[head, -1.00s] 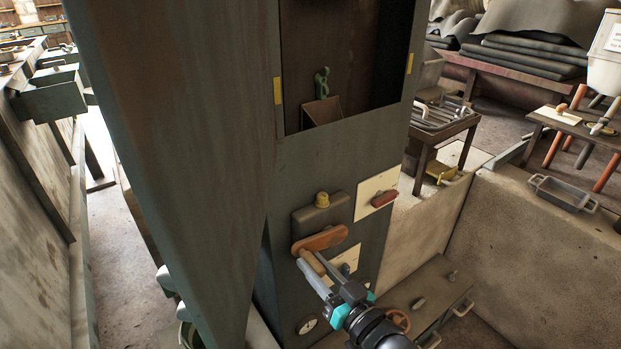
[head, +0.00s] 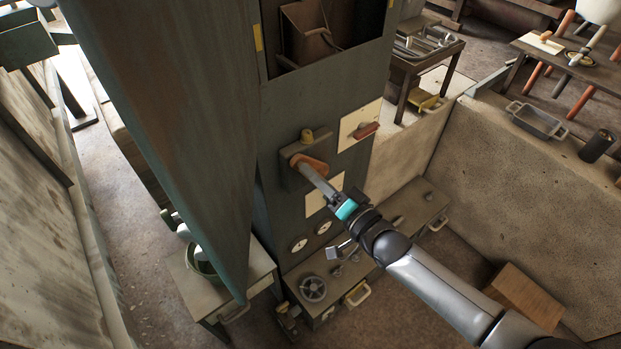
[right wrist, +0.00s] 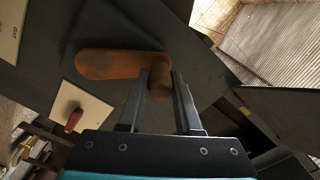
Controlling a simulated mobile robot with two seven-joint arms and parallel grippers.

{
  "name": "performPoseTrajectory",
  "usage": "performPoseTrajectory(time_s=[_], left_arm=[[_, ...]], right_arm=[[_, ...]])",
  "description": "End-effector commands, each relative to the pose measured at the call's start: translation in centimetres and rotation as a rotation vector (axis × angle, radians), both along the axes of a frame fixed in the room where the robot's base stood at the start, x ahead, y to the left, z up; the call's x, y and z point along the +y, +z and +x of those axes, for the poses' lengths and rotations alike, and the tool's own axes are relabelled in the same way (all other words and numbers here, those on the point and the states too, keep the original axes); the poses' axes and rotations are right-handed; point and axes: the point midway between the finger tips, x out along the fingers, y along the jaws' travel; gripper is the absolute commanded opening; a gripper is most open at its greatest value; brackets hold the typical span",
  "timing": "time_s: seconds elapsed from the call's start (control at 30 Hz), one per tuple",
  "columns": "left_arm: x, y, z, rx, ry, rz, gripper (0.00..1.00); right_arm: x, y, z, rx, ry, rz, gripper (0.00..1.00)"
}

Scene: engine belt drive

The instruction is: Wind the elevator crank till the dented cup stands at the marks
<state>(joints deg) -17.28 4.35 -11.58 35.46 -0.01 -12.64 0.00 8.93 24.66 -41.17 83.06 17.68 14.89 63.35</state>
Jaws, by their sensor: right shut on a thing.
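The elevator housing (head: 283,105) is a tall dark green casing with an opening at the top of the head view. A brown cup (head: 296,32) stands in the opening, its top cut by the picture edge; a dark curve crosses its front. Yellow marks (head: 257,38) flank the opening, the right one (head: 390,3) barely in view. The orange-brown crank arm (head: 316,165) is on the housing front; it also shows in the right wrist view (right wrist: 110,65). My right gripper (right wrist: 160,80) is shut on the crank's brown handle (right wrist: 159,86). My left gripper is not in view.
Below are gauges (head: 299,245) and a bench with a handwheel (head: 313,288). A low concrete wall (head: 500,180) stands at right.

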Motion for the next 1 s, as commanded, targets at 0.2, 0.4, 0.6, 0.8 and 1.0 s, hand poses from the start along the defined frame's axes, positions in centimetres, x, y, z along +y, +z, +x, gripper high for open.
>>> performPoseTrajectory(time_s=[0.2, 0.4, 0.6, 0.8, 1.0], left_arm=[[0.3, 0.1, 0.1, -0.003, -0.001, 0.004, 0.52], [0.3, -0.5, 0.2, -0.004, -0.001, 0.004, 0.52], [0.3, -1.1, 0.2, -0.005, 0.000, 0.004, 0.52], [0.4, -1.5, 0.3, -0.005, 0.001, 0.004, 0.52], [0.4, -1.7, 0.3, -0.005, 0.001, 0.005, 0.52]], right_arm=[[-1.1, 1.8, 1.5, 0.100, -0.001, 0.174, 0.00], [-2.2, 2.2, 2.2, 0.197, 0.000, 0.305, 0.00], [-3.1, 2.3, 2.9, 0.271, -0.001, 0.405, 0.00], [-3.6, 2.4, 3.2, 0.315, 0.000, 0.466, 0.00], [-3.8, 2.5, 3.4, 0.334, 0.000, 0.491, 0.00]])
